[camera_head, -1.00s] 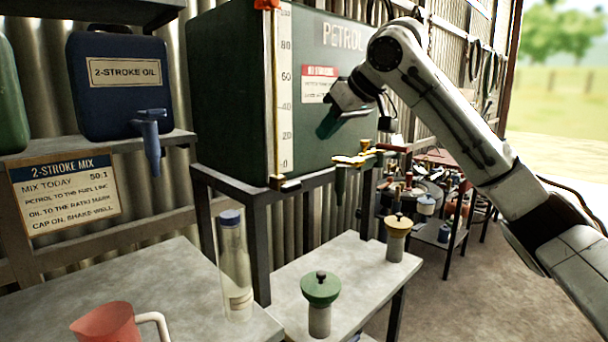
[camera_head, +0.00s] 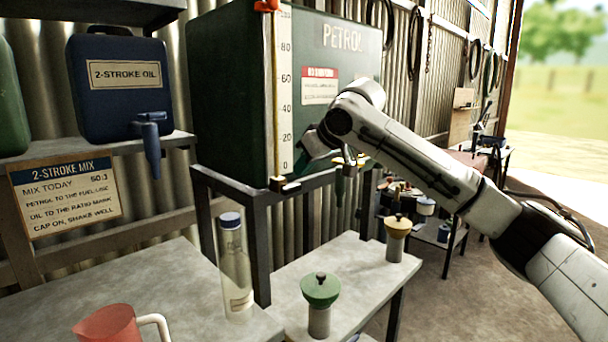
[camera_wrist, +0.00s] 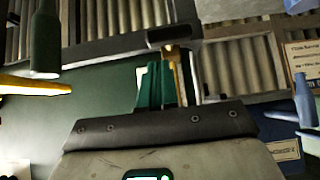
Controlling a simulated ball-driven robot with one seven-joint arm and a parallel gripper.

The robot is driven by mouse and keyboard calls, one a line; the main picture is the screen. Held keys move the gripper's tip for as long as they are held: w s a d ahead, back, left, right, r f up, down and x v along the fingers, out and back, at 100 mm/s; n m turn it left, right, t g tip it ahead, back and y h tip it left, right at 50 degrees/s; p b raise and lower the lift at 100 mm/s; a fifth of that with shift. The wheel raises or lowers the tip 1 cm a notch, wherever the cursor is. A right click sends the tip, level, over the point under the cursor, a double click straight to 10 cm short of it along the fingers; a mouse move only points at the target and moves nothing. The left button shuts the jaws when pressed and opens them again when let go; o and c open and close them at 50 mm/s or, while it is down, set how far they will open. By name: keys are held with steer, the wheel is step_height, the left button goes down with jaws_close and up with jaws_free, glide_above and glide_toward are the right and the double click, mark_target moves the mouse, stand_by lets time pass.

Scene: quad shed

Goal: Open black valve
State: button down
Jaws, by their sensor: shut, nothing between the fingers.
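The black valve (camera_head: 285,186) is a small dark fitting with brass parts at the foot of the sight gauge (camera_head: 284,95) on the green petrol tank (camera_head: 232,90). In the wrist view the dark valve (camera_wrist: 174,35) shows at upper centre, with a brass piece below it. My gripper (camera_head: 305,163) has green fingers and is in front of the tank, up and right of the valve, apparently apart from it. In the wrist view my gripper (camera_wrist: 154,68) has its fingers together and empty, just short of the valve in the picture. The handle's exact angle is unclear.
A brass tap with a yellow lever (camera_head: 350,160) is close right of my gripper, partly hidden by my arm. The tank stand's dark rail (camera_head: 310,182) runs below. A glass bottle (camera_head: 235,270), green-topped (camera_head: 320,290) and yellow-topped (camera_head: 397,228) pieces and a red jug (camera_head: 108,325) stand lower.

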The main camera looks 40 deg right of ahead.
mark_target(300, 184)
steer(key=shift+f, duration=1.15)
steer(key=shift+r+p, duration=0.1)
steer(key=shift+p, duration=0.6)
steer(key=shift+d+f+m+y+p, duration=0.1)
steer(key=shift+d+m+y+p, duration=0.25)
steer(key=shift+p, duration=1.15)
steer(key=shift+f+m+y+p, duration=0.15)
steer(key=shift+y+p, duration=0.4)
steer(key=shift+p, duration=0.9)
steer(key=p, duration=0.1)
steer(key=m+y+p, duration=0.1)
steer(key=p, duration=0.1)
steer(key=shift+d+f+y, duration=0.1)
steer(key=shift+d+y, duration=0.2)
steer(key=shift+d+f+m+y+p, duration=0.2)
steer(key=shift+f+m+y+p, duration=0.15)
steer(key=shift+y+p, duration=0.4)
steer(key=shift+d+f, duration=0.1)
steer(key=shift+f, duration=0.05)
steer(key=shift+f+p, duration=0.15)
steer(key=shift+p, duration=0.15)
